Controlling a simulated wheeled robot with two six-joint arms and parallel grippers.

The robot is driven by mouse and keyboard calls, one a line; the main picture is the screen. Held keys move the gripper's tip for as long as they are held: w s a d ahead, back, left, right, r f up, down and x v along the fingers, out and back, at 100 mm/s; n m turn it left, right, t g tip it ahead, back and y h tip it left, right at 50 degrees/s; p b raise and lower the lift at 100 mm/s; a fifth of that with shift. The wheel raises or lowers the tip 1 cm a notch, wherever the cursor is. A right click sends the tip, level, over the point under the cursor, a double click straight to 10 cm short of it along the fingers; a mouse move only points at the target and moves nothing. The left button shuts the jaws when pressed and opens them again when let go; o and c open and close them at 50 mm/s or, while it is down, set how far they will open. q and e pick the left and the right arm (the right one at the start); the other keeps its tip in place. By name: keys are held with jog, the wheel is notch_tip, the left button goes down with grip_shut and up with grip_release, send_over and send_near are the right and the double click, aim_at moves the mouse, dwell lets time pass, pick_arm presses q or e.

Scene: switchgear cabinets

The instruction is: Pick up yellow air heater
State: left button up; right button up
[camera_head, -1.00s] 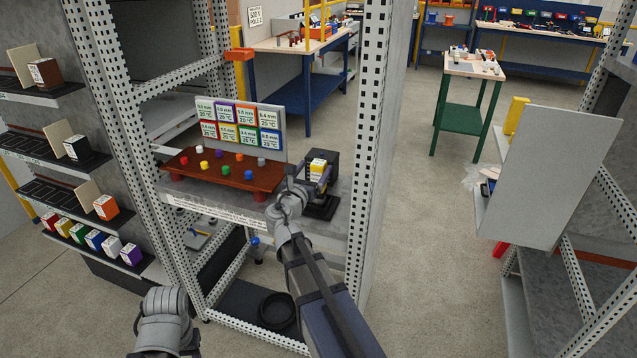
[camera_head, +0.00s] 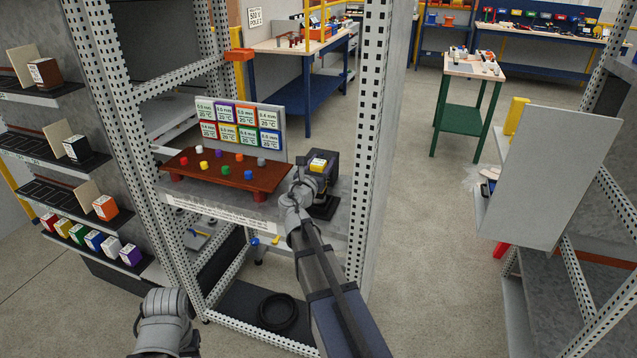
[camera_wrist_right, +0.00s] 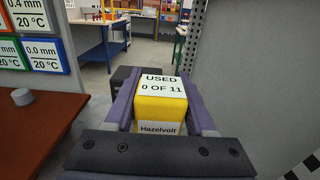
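The yellow air heater is a yellow box (camera_head: 319,164) with white labels, at the right end of the shelf with the black stand (camera_head: 325,206). In the right wrist view the yellow box (camera_wrist_right: 160,106) reads "USED 0 OF 11" and "Hazelvolt". My right gripper (camera_wrist_right: 162,100) has one finger on each side of it. The fingers lie close along its sides; whether they press on it cannot be told. In the head view my right gripper (camera_head: 312,185) partly covers the box and stand. My left arm shows at the bottom left; its fingers are not visible.
A dark red wooden rack (camera_head: 225,172) with coloured knobs stands left of the box, before a panel of coloured labels (camera_head: 240,125). A perforated post (camera_head: 368,130) and grey wall stand close on the right. Several coloured boxes (camera_head: 90,240) sit on the left shelves.

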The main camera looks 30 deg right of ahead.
grip_shut()
dwell(0.4)
dwell(0.4)
